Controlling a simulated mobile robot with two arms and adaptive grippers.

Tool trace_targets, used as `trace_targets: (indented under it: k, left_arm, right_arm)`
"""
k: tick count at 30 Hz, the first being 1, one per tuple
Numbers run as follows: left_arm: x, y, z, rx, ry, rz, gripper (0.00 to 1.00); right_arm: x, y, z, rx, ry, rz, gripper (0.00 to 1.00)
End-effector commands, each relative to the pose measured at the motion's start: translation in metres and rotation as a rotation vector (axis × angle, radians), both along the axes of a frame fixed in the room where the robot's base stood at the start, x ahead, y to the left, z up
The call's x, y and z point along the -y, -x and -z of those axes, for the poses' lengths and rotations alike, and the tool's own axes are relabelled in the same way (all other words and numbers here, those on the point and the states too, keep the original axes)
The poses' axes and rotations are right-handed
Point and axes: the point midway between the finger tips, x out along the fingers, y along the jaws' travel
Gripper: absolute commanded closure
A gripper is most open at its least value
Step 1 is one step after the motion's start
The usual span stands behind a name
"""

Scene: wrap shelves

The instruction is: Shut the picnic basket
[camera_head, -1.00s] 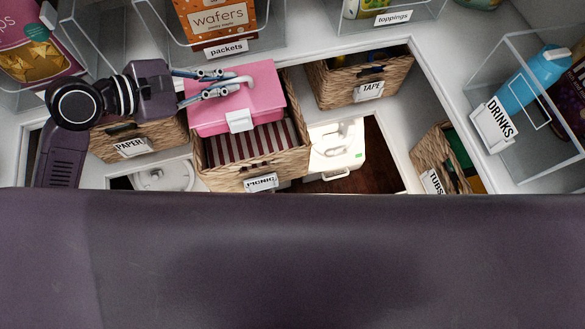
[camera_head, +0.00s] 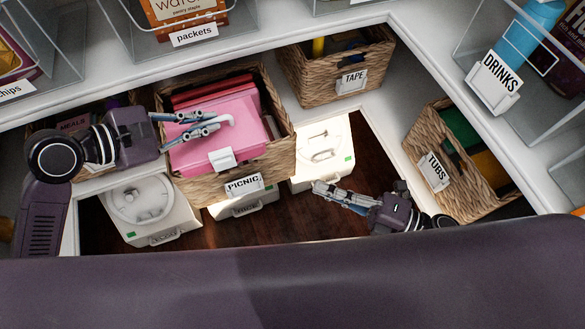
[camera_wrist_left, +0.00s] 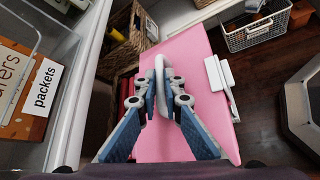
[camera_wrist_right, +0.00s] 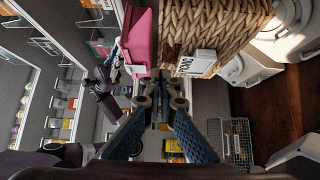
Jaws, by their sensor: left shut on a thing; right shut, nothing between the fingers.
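The wicker picnic basket (camera_head: 277,172) hangs out past the shelf edge, its PICNIC label facing front. A pink box (camera_head: 205,155) with a white latch and handle is in its opening, near the front; how deep it sits I cannot tell. My left gripper (camera_head: 212,121) is shut on the box's white handle, as the left wrist view shows around the handle (camera_wrist_left: 160,85). My right gripper (camera_head: 322,189) is shut and empty, in front of and to the right of the basket. In the right wrist view, the basket (camera_wrist_right: 225,25) and box (camera_wrist_right: 138,42) are beyond its fingertips.
A TAPE basket (camera_head: 322,88) stands behind right, and a TUBS basket (camera_head: 428,140) at the right. White lidded bins (camera_head: 145,208) stand below on the dark wood floor (camera_head: 290,222). Clear shelf bins, including packets (camera_head: 194,35) and drinks (camera_head: 496,84), line the upper shelf.

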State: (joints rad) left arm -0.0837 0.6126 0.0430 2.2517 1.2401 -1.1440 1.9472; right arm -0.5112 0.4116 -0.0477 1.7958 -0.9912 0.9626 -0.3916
Motion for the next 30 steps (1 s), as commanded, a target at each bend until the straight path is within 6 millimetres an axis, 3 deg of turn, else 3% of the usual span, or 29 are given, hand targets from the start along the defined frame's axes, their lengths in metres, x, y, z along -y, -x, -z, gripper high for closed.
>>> trace_targets:
  k: [5, 16, 22, 30]
  left_arm:
    - [0.000, 0.000, -0.004, 0.002, 0.001, -0.001, 1.00]
    - [0.000, 0.000, -0.009, 0.002, 0.001, -0.001, 1.00]
    - [0.000, 0.000, -0.008, 0.002, 0.001, -0.001, 1.00]
    - [0.000, 0.000, -0.008, 0.002, 0.001, -0.001, 1.00]
  right_arm:
    - [-0.021, -0.012, -0.003, 0.006, -0.002, -0.003, 1.00]
    - [-0.090, -0.050, -0.004, 0.005, -0.004, -0.001, 1.00]
    - [-0.094, -0.077, -0.001, 0.002, -0.002, 0.000, 1.00]
    - [-0.096, -0.086, -0.001, 0.001, -0.002, 0.000, 1.00]
